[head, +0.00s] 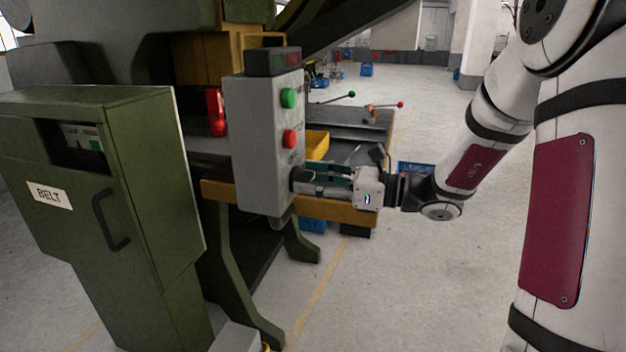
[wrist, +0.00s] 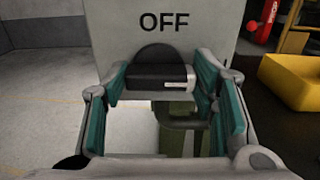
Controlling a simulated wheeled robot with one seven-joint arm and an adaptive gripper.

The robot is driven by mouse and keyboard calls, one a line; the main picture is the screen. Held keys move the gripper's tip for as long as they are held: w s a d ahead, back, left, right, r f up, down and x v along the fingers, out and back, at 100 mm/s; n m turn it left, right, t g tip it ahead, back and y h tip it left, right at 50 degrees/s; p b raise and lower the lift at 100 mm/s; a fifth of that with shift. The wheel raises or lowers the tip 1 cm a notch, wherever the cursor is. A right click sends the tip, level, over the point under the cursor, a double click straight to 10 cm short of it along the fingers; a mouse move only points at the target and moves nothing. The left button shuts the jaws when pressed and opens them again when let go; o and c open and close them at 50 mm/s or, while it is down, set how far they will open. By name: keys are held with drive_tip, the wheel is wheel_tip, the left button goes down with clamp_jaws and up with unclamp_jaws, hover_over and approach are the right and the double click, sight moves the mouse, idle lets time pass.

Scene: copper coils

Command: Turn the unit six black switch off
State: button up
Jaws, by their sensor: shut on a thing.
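The black switch (wrist: 158,75) is a dark rotary knob below the printed word OFF on a grey panel. In the wrist view it sits between my gripper's two teal-padded fingers, and my gripper (wrist: 160,88) is shut on it. A pale mark shows on the right side of its front bar. In the head view the grey control box (head: 262,150) carries a green button (head: 289,98) and a red button (head: 290,138). My gripper (head: 300,182) reaches its lower right face from the right. There the fingers hide most of the switch.
A green cabinet (head: 100,200) labelled BELT stands left of the box. A yellow bin (head: 317,145) and a bench (head: 350,125) with levers are behind. A red cylinder (head: 216,112) stands left of the box. Open floor (head: 440,290) lies to the right.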

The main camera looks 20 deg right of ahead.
drive_tip(key=shift+n, duration=0.3)
drive_tip(key=n+b, duration=0.2)
drive_tip(key=n, duration=0.2)
drive_tip(key=shift+a, duration=0.1)
drive_tip(key=n+b, duration=0.4)
drive_tip(key=n, duration=0.1)
drive_tip(key=shift+s+f, duration=0.1)
drive_tip(key=shift+f, duration=0.1)
drive_tip(key=n+b, duration=0.8)
drive_tip(key=b, duration=0.3)
drive_tip(key=shift+s+a, duration=0.1)
drive_tip(key=shift+s, duration=0.05)
drive_tip(key=shift+n+b, duration=0.3)
drive_tip(key=o, duration=1.1)
drive_tip(key=shift+o, duration=0.2)
